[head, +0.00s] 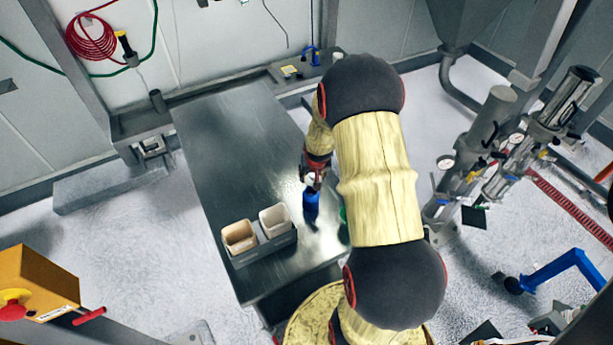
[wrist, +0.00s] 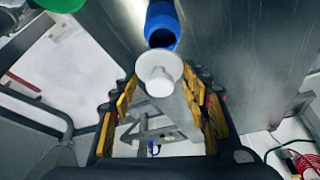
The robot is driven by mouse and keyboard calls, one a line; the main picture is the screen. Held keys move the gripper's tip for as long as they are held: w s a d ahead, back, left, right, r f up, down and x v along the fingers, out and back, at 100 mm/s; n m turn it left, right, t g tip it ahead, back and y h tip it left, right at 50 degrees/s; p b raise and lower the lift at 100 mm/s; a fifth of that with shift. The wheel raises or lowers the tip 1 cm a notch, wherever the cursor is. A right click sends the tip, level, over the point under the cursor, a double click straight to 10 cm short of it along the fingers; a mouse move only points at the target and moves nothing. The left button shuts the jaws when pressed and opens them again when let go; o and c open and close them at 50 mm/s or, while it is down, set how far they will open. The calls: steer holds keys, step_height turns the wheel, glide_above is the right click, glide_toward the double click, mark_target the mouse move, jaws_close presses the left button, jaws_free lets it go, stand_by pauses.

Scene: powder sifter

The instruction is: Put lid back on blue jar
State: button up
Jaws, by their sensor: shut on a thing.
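The blue jar (head: 311,207) stands on the metal table, just below my gripper (head: 314,181) in the head view. In the wrist view the blue jar (wrist: 162,28) is at the top centre, just beyond the fingertips. A white round lid with a knob (wrist: 160,70) is at the fingertips of my gripper (wrist: 160,84), which is shut on it. The lid overlaps the near end of the jar in the wrist view; I cannot tell whether they touch. In the head view the lid is too small to make out clearly.
The metal table (head: 225,130) is mostly bare. A grey holder (head: 262,250) with two open bins, one tan (head: 239,237) and one white (head: 275,220), stands left of the jar. A green object (head: 343,213), partly hidden by my arm, is to its right.

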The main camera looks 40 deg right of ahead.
mark_target(311, 179)
steer(key=shift+w+a, duration=0.1)
steer(key=shift+w, duration=0.5)
steer(key=shift+d, duration=0.2)
steer(key=shift+a+f, duration=0.1)
steer(key=shift+a, duration=0.05)
steer(key=shift+f+b, duration=1.25)
steer(key=shift+f, duration=0.7)
steer(key=shift+f+b, duration=1.05)
steer(key=shift+f, duration=0.05)
steer(key=shift+b, duration=0.3)
steer(key=shift+f+b, duration=0.15)
steer(key=shift+b, duration=0.35)
